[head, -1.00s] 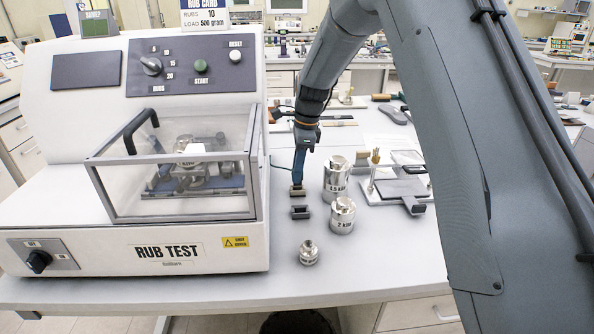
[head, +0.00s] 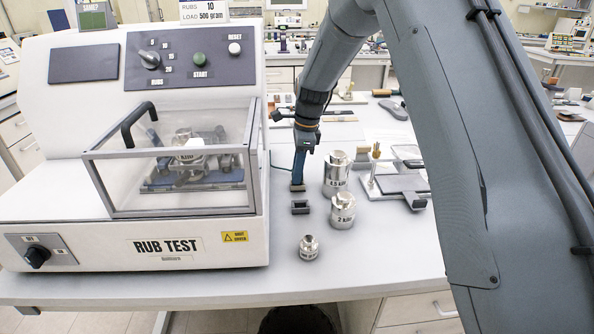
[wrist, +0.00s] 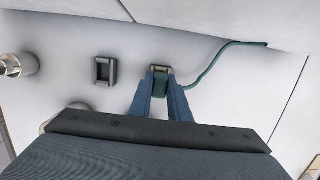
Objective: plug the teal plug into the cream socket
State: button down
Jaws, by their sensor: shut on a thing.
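My gripper (wrist: 160,92) points down with its two blue fingers shut on the teal plug (wrist: 161,83). The plug sits at a small socket with a dark frame and a cream inside (wrist: 160,69); its cream part shows just beyond the plug in the wrist view. The plug's lower end is hidden, so I cannot tell how deep it sits. In the head view my gripper (head: 297,184) stands right over this socket, and the fingers hide the plug. A teal cable (wrist: 207,67) runs from the plug to the right.
A second, dark grey socket (head: 300,207) lies just in front; it also shows in the wrist view (wrist: 105,70). Several metal weights (head: 342,211) stand to the right. The rub test machine (head: 180,238) is close on the left.

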jog(key=shift+f, duration=0.3)
jog(key=c, duration=1.6)
grip_release()
jog(key=shift+r, duration=0.1)
jog(key=r, duration=0.2)
jog(key=r+b, duration=0.1)
jog(key=r, duration=0.2)
jog(key=d+r+b, duration=0.1)
jog(key=r, duration=0.1)
jog(key=shift+d+r, duration=0.1)
jog(key=shift+r, duration=0.15)
